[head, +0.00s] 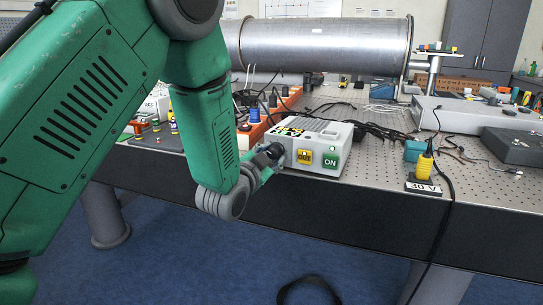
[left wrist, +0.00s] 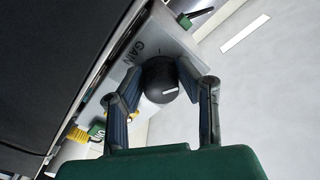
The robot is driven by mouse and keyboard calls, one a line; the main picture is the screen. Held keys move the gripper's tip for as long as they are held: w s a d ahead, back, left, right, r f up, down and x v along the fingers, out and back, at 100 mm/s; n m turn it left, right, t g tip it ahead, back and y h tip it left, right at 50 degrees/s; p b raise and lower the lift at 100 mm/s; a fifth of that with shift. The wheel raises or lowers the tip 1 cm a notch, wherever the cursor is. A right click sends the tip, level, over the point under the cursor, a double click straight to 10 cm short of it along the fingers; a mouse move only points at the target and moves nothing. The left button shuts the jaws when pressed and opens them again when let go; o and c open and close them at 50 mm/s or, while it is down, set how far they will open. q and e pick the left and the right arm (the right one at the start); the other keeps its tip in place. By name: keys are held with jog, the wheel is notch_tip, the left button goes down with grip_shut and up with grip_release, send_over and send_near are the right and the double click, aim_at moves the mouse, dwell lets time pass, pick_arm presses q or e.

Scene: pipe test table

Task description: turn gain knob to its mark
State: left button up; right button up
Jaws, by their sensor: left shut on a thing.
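The black gain knob (left wrist: 158,76) sits on the front of a grey box (head: 325,133), beside the printed word GAIN in the left wrist view. A short white line shows on the lower right of the knob's face. A small dark tick on the panel above the knob looks like its mark; the white line does not point at it. My left gripper (left wrist: 159,72) has one finger on each side of the knob and is shut on it. In the head view this gripper (head: 266,164) is at the box's left front, mostly covering the knob. My right gripper is not in view.
Black cables lie behind the box. A yellow device (head: 425,166) stands right near the table edge. A large metal pipe (head: 320,45) spans the back.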

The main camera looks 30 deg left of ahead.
pick_arm(q)
jog(key=n, duration=0.2)
jog(key=shift+w+a+r+n, duration=0.1)
jog(key=shift+w+r+n, duration=0.05)
jog(key=shift+r+n, duration=0.15)
jog(key=n, duration=0.4)
jog(key=shift+n+p, duration=0.3)
jog(key=shift+p, duration=0.1)
jog(key=n, duration=0.3)
jog(key=shift+n, duration=0.3)
jog(key=shift+f+n, duration=0.1)
jog(key=shift+n, duration=1.5)
jog(key=o, duration=1)
jog(key=shift+o, duration=0.6)
jog(key=shift+f, duration=0.1)
